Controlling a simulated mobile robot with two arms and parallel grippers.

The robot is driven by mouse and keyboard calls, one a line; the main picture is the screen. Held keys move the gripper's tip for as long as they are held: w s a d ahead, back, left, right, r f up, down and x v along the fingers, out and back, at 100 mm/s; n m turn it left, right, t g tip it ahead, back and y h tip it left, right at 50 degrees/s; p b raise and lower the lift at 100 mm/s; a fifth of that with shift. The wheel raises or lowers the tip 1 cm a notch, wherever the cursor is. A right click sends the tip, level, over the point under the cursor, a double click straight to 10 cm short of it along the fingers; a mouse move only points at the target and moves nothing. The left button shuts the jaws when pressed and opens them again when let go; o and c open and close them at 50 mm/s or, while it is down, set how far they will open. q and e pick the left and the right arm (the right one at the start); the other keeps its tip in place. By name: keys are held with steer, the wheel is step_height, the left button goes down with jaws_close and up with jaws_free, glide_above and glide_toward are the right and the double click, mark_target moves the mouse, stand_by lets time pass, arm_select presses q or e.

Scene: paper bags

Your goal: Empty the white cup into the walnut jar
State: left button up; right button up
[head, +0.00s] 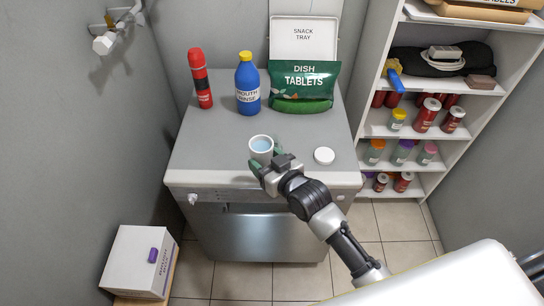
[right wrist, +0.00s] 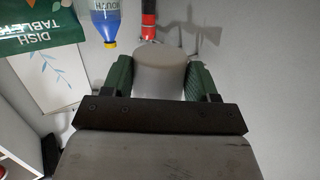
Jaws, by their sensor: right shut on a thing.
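The white cup (head: 252,146) is upright over the front of the grey cabinet top, with pale blue contents showing inside. My right gripper (head: 262,162) is shut on it, with green finger pads on either side. In the right wrist view the cup (right wrist: 160,80) sits between the two pads of the gripper (right wrist: 160,85). I cannot tell whether its base touches the top. I cannot make out a walnut jar in either view. My left gripper is not in view.
Shelves with jars stand right; a white box (head: 135,262) is lower left.

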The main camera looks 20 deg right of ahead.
steer(key=shift+r, duration=0.35)
steer(key=shift+w+r+p, duration=0.1)
steer(key=shift+w+p, duration=0.05)
steer(key=shift+p, duration=0.25)
steer(key=shift+w+d+r+m+g+p, duration=0.5)
steer(key=shift+r+m+g+p, duration=0.15)
steer(key=shift+p, duration=0.35)
steer(key=shift+w+d+f+m+g, duration=0.3)
steer(key=shift+w+f+m+g, duration=0.2)
steer(key=shift+m+g, duration=0.1)
steer(key=shift+w+d+f+m+g, duration=0.25)
steer(key=shift+w+f+m+g, duration=0.1)
steer(key=shift+f+m+g, duration=0.15)
steer(key=shift+s+a, duration=0.1)
steer(key=shift+s, duration=0.05)
steer(key=shift+r+y+p, duration=0.1)
steer(key=shift+y+p, duration=0.2)
steer(key=shift+p, duration=0.15)
steer(key=shift+g+p, duration=0.4)
steer(key=shift+g, duration=0.05)
steer(key=shift+m+g+p, duration=0.65)
steer(key=shift+g+p, duration=0.05)
steer(key=shift+p, duration=0.55)
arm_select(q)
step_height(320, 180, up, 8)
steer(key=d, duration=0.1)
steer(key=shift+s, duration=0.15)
arm_select(e)
steer(key=shift+f, duration=0.2)
